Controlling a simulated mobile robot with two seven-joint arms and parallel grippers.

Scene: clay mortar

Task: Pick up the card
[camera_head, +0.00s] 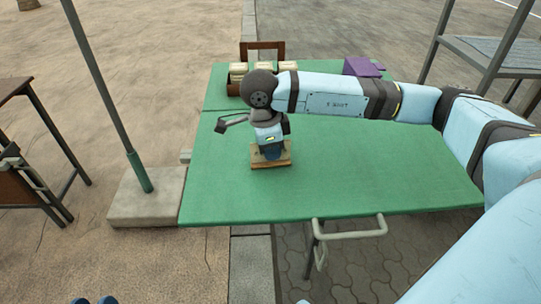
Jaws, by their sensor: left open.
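A small tan, flat block-like thing (258,163), which may be the card or a stack of cards, lies on the green table (340,185) left of its middle. My right arm reaches in from the right, and my right gripper (271,153) points down directly over this thing, at or very near its top. The hand hides its fingers, so I cannot tell whether they grip it.
At the back of the table stand a brown holder (233,89) with several cream blocks and a purple box (361,67). A pole (110,100) in a concrete base stands left of the table. A metal shelf (490,50) is at the back right. The front of the tabletop is clear.

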